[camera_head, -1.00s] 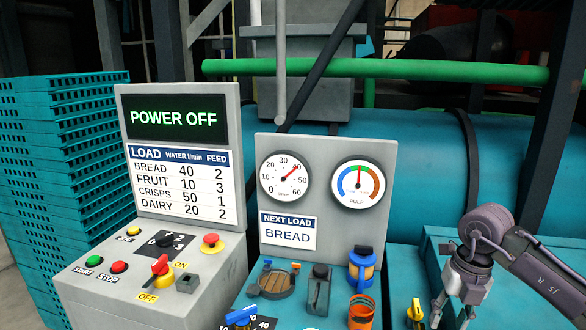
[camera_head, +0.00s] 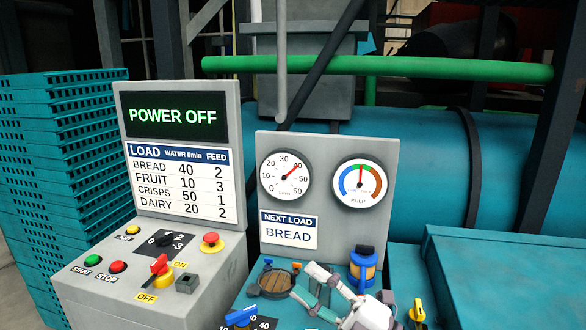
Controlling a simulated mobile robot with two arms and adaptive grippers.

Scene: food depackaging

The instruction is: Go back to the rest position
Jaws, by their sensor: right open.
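My right gripper (camera_head: 310,284) is low in the middle of the head view, its fingers spread open and pointing up and left. My left gripper is not in view.
A grey control box (camera_head: 200,270) with buttons and a red-yellow switch (camera_head: 160,272) stands at left, its screen (camera_head: 172,116) reading POWER OFF. A gauge panel (camera_head: 328,228) stands behind the gripper. A round brown-lidded fitting (camera_head: 274,282), blue-orange valve (camera_head: 363,268) and yellow handle (camera_head: 417,311) are close by.

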